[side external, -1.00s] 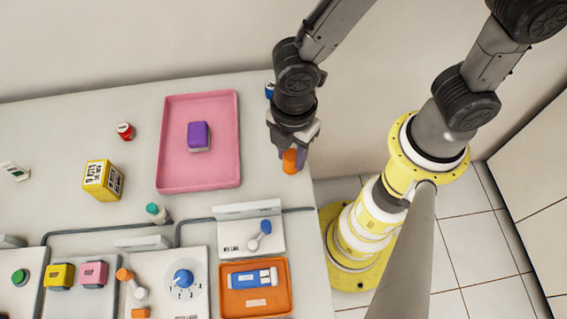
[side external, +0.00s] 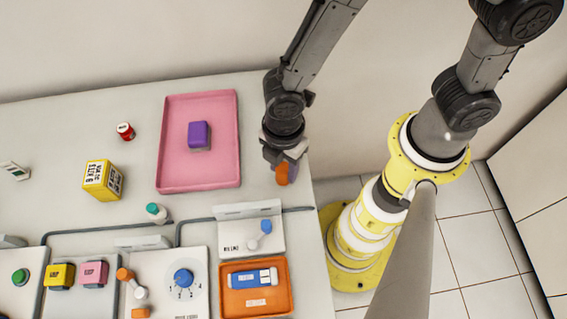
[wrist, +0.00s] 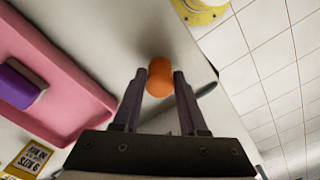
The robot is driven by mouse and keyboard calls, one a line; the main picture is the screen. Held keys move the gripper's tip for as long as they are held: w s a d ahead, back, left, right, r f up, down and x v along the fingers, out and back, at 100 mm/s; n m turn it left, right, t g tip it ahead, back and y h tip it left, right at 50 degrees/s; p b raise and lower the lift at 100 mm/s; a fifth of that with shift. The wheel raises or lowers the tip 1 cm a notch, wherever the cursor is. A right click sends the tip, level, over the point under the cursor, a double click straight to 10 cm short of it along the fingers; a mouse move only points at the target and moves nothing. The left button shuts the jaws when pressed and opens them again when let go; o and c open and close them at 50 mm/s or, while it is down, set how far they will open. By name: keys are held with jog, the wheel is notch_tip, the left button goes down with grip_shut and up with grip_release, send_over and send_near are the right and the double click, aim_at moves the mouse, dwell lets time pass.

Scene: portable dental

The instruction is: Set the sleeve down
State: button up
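The orange, rounded piece that I take to be the sleeve (side external: 283,174) is near the table's right edge in the side view. My gripper (side external: 284,166) points down and has its two fingers on either side of it. In the wrist view the orange piece (wrist: 160,77) sits between the fingertips (wrist: 159,80), which appear to press on it. My gripper hides part of it in the side view. I cannot tell whether its lower end touches the table.
A pink tray (side external: 170,178) with a purple block (side external: 199,135) lies to the left. A white panel (side external: 235,238) and an orange tray (side external: 283,306) with a blue device (side external: 244,279) lie nearer the camera. The table's right edge is close to my gripper.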

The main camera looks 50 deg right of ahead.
aim_at(284, 166)
jog(key=o, duration=0.3)
jog(key=shift+r, duration=0.15)
notch_tip(284, 166, up, 14)
jog(key=s+d+r+m+t, duration=0.1)
jog(key=d+r+m, duration=0.2)
jog(key=d+m, duration=0.2)
jog(key=s+d+r+m+t, duration=0.2)
jog(key=d+m, duration=0.4)
jog(key=d, duration=0.3)
jog(key=s+d+r+m+t, duration=0.1)
jog(key=d+r+m+t, duration=0.1)
jog(key=d+r+m, duration=0.3)
jog(key=shift+s+d+m, duration=0.15)
jog(key=shift+d+m, duration=0.2)
jog(key=shift+d, duration=0.3)
jog(key=shift+s+d+m, duration=0.1)
jog(key=shift+d+m, duration=0.25)
jog(key=shift+d, duration=0.3)
jog(key=shift+o, duration=0.5)
jog(key=shift+s+d+m+t, duration=0.3)
jog(key=shift+s+d+m, duration=0.05)
jog(key=shift+m, duration=0.15)
